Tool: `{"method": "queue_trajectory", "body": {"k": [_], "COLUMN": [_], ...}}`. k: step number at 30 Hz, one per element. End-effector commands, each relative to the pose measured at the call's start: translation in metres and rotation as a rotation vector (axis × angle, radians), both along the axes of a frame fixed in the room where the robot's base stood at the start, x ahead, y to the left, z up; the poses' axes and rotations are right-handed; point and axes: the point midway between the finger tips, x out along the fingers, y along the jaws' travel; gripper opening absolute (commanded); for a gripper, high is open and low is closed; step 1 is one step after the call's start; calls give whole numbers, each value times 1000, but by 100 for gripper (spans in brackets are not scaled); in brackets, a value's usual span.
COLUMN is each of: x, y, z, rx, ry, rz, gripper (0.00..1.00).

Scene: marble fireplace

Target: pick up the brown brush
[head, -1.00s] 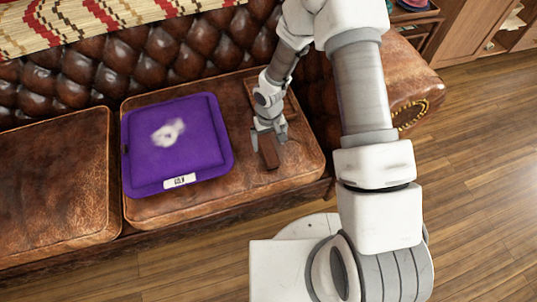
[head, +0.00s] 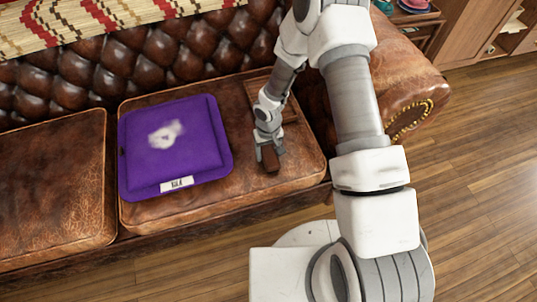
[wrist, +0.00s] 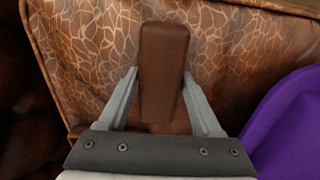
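The brown brush (head: 271,160) lies on the right seat cushion of the leather sofa, to the right of the purple cushion. In the wrist view the brush (wrist: 163,62) is a dark brown block between my gripper's two fingers. My gripper (head: 269,156) points down at it. The brush's far end reaches beyond the fingertips. I cannot tell whether the brush is off the seat.
The purple cushion (head: 172,148) lies flat close to the left of my gripper. A brown wooden object (head: 260,88) lies behind my gripper near the backrest. The sofa's armrest (head: 415,92) rises to the right. Wooden floor (head: 480,190) is clear at the right.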

Motion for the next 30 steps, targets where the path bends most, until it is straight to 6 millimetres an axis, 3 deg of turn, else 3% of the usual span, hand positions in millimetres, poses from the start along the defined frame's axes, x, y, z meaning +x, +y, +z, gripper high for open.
{"method": "queue_trajectory", "body": {"k": [1,10,20,30], "x": [0,0,0,-5], "y": [0,0,0,-1], "z": [0,0,4,48], "rx": [0,0,0,-1], "ry": [0,0,-1,0], "rz": [0,0,0,1], "gripper": [55,1,0,0]}}
